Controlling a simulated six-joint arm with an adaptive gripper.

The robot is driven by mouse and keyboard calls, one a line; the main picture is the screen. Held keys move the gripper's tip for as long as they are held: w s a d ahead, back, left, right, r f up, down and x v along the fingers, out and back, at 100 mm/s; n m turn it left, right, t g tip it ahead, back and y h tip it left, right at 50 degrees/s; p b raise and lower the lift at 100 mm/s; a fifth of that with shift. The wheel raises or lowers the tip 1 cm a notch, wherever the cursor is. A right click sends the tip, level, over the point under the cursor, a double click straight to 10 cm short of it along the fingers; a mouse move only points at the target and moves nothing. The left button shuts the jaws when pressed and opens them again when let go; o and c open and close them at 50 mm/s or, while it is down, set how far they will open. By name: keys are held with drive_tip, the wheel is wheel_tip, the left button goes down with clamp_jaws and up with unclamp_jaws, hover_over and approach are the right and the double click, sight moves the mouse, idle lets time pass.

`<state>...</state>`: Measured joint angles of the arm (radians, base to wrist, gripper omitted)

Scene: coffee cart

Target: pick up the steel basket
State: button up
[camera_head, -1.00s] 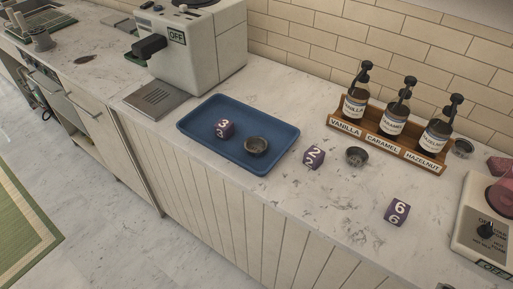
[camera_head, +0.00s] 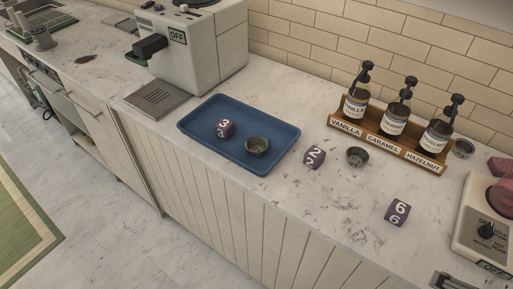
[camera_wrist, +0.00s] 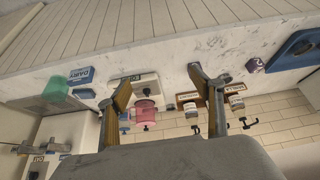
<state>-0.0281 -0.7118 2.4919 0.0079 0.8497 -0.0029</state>
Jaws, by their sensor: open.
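Small round steel baskets show in the head view. One steel basket (camera_head: 257,146) sits in the blue tray (camera_head: 196,107), beside a purple cube marked 3 (camera_head: 225,129). Another steel basket (camera_head: 357,156) stands on the bare counter in front of the syrup rack. A third small metal cup-like thing (camera_head: 462,148) is to the right of the rack. My gripper (camera_wrist: 160,78) is open and empty in the wrist view, its two fingers wide apart above the counter. No basket is between the fingers, and I cannot make out a basket in that view.
The wooden rack (camera_head: 374,139) holds three pump bottles. Purple cubes marked 2 (camera_head: 314,157) and 6 (camera_head: 397,212) stand on the counter. A white machine (camera_head: 195,55) is behind the tray; another appliance (camera_head: 484,235) is at the right. The wrist view shows a pink-topped appliance (camera_wrist: 146,110) and a green cup (camera_wrist: 54,90).

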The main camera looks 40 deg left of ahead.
drive_tip(key=w+a+n+t+y, duration=0.1)
drive_tip(key=w+a+n+y, duration=0.1)
drive_tip(key=w+a, duration=0.8)
drive_tip(key=n+t+y, duration=0.3)
drive_tip(key=n+y, duration=0.3)
drive_tip(key=y, duration=0.1)
approach(255, 141)
drive_tip(key=shift+s+d+r, duration=0.1)
drive_tip(key=shift+d+r, duration=0.15)
drive_tip(key=shift+d, duration=0.35)
drive_tip(key=shift+x, duration=1.3)
drive_tip(key=shift+s+x, duration=0.2)
drive_tip(key=shift+x, duration=2.4)
drive_tip(key=shift+a, duration=0.2)
